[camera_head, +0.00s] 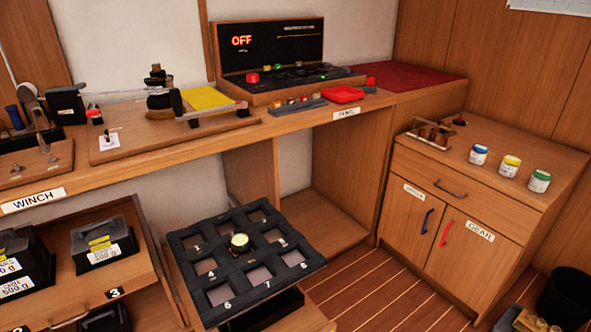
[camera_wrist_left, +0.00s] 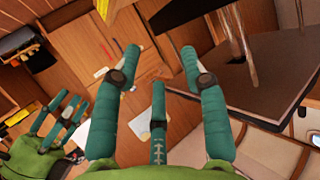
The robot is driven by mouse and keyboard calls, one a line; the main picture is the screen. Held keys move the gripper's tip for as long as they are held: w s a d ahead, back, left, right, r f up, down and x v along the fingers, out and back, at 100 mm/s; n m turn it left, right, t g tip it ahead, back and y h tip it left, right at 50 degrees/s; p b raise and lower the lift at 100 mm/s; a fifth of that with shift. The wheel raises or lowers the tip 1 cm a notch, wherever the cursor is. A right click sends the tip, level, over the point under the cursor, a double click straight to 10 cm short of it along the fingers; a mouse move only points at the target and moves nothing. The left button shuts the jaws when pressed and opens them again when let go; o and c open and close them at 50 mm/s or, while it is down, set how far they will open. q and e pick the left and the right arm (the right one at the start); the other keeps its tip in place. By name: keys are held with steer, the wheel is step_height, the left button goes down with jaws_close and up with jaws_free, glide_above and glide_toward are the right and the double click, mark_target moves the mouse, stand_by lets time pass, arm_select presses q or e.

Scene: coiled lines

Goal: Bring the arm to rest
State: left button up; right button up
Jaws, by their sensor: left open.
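My left gripper (camera_wrist_left: 158,62) fills the middle of the left wrist view. Its teal fingers stand apart with nothing between them. A second teal-fingered hand, my right gripper (camera_wrist_left: 60,118), shows at the left edge of that view, with its fingers spread and nothing seen in them. Neither gripper nor arm shows in the head view.
The winch bench (camera_head: 190,147) carries a control panel (camera_head: 270,62) reading OFF. Below are a numbered black tray (camera_head: 213,268) with a round jar (camera_head: 239,242) and an open drawer (camera_head: 127,276) of weights. A cabinet (camera_head: 455,215) with three jars stands right. Striped floor is bare between.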

arm_select(q)
steer(key=s+a+f+g+y+p, duration=0.1)
steer(key=s+a+f+g+p, duration=0.2)
steer(key=s, duration=0.8)
steer(key=s+a+f+n+g+y+p, duration=0.1)
steer(key=s+a+f+g+p, duration=0.2)
steer(key=s, duration=0.8)
steer(key=s+a+f+g+y+p, duration=0.2)
steer(key=s+a+g+p, duration=0.3)
steer(key=s+p, duration=0.3)
steer(key=s+f+g, duration=0.1)
steer(key=s, duration=0.1)
steer(key=shift+s+f, duration=0.3)
steer(key=shift+s, duration=0.1)
arm_select(e)
steer(key=s+d+f+g+h, duration=0.1)
steer(key=s+d+f+g, duration=0.2)
steer(key=s, duration=0.8)
steer(key=s+d+f+m+g+h, duration=0.1)
steer(key=s+d+f+g, duration=0.2)
steer(key=s, duration=0.7)
steer(key=s+d+f+g+h, duration=0.2)
steer(key=s+d+g, duration=0.3)
steer(key=s, duration=0.6)
steer(key=shift+s+f+g, duration=0.35)
steer(key=shift+f+g, duration=0.35)
steer(key=shift+f, duration=0.1)
